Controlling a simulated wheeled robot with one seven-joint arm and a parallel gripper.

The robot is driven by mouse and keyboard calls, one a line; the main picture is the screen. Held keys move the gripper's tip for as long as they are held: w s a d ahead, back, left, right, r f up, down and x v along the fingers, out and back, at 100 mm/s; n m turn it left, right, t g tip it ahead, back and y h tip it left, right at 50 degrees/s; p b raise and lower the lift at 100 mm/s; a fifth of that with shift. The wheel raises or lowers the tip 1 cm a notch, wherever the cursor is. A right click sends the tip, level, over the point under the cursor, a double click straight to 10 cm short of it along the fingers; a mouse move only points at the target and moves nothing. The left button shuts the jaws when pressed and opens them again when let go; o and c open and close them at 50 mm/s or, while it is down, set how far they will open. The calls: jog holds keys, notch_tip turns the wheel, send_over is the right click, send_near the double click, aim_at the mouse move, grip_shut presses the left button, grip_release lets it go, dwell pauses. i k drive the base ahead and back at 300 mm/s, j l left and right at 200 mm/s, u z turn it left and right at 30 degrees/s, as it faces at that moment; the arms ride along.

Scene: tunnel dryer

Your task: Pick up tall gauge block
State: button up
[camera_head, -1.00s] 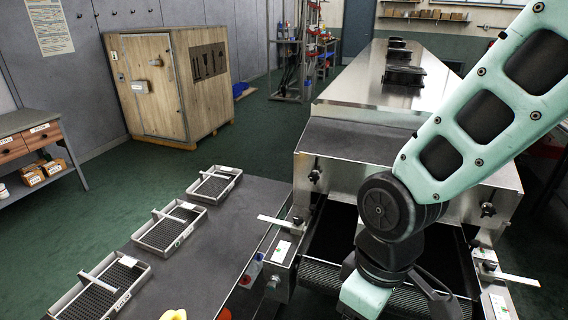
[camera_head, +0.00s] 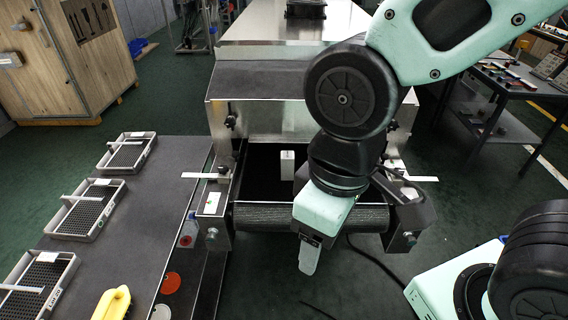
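A pale, upright rectangular block (camera_head: 287,166), which looks like the tall gauge block, stands on the dark conveyor belt (camera_head: 258,185) in the mouth of the steel tunnel dryer. My gripper (camera_head: 308,258) hangs in front of the belt's rounded front end, nearer to me than the block and a little to its right. It points downward and is apart from the block. Only one pale finger shape shows, so its opening is hidden from this side. My arm passes in front of the right part of the dryer mouth.
A dark-topped table (camera_head: 148,215) at left carries several wire-mesh trays, one of them here (camera_head: 128,153), and a yellow object (camera_head: 112,303). Metal brackets flank the belt, the left one (camera_head: 210,205) beside the table. A dark table with small items (camera_head: 520,85) stands at right.

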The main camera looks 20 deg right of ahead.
aim_at(286, 157)
jog(key=i+j+z, duration=0.2)
jog(key=i+z, duration=0.15)
jog(key=i, duration=0.15)
jog(key=i+j+z, duration=0.35)
jog(key=i+l, duration=0.05)
jog(key=i, duration=0.05)
